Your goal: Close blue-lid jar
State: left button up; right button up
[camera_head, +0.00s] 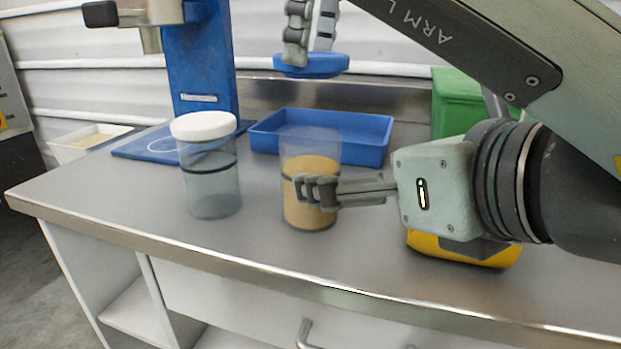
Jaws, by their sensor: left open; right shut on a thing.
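The clear jar (305,215) stands upright on the steel bench, filled partway with tan substrate, and its top is open. The blue lid (311,67) is in the air above the jar, apart from its rim. My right gripper (309,42) comes down from the top of the picture and is shut on the blue lid. My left gripper (317,191) reaches in from the right at the jar's mid-height and is open. Its fingers show in front of the jar; whether one lies behind it is hidden.
A white-lidded clear jar (211,185) stands to the left. Behind are a blue tray (375,140), a blue stand (200,70) and a green container (455,100). A yellow object (465,250) lies under my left wrist. A white tray (75,148) sits far left.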

aim_at(310, 171)
pick_arm(q)
jog(key=x, duration=1.1)
jog(key=shift+w+a+f, duration=0.1)
jog(key=shift+w+f, duration=0.1)
jog(key=c, duration=1.8)
pick_arm(e)
jog(key=shift+f, duration=2.5)
jog(key=shift+f, duration=0.1)
jog(key=shift+f, duration=0.8)
jog(key=shift+f, duration=0.55)
